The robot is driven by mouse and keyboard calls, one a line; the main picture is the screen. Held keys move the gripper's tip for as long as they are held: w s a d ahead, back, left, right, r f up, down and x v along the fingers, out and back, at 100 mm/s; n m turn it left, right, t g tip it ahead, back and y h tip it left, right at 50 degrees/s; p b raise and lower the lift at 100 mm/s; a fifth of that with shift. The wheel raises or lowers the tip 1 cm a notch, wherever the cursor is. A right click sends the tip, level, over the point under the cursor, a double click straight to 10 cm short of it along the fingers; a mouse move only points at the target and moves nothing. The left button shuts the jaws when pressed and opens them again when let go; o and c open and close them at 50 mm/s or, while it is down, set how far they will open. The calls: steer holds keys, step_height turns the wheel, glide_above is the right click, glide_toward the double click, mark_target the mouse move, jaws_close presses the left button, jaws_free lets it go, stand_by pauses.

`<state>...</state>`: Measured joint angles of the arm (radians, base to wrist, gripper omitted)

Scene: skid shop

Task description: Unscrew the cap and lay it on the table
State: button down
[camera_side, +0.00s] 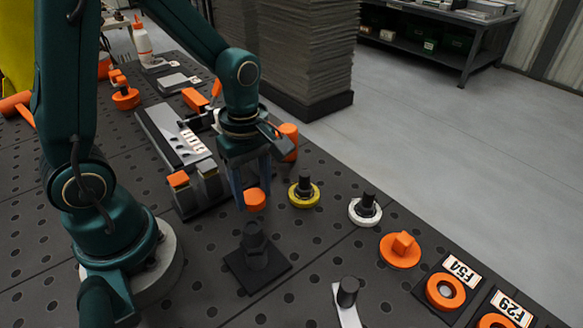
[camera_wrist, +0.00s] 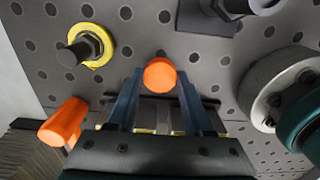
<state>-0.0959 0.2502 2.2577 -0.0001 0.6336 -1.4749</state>
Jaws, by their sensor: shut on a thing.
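An orange round cap (camera_side: 255,200) sits between the fingertips of my gripper (camera_side: 252,192), which is shut on it. In the wrist view the cap (camera_wrist: 160,74) shows between the two blue-grey fingers (camera_wrist: 160,80). A dark threaded neck (camera_side: 254,240) stands upright and bare on a square black base plate (camera_side: 258,273); the cap is apart from it, on its far side. The base also shows at the top of the wrist view (camera_wrist: 205,20). The gap between the cap and the dark perforated table (camera_side: 310,255) is hard to judge.
A yellow ring with a black knob (camera_side: 304,192) stands close right of the cap, then a white one (camera_side: 365,209) and an orange knob (camera_side: 400,249). A grey fixture (camera_side: 180,140) lies behind left. A metal lever (camera_side: 347,300) is at the front.

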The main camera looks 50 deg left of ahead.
steer(key=shift+f, duration=1.35)
stand_by(0.3)
jaws_free()
stand_by(0.4)
steer(key=shift+r, duration=3.55)
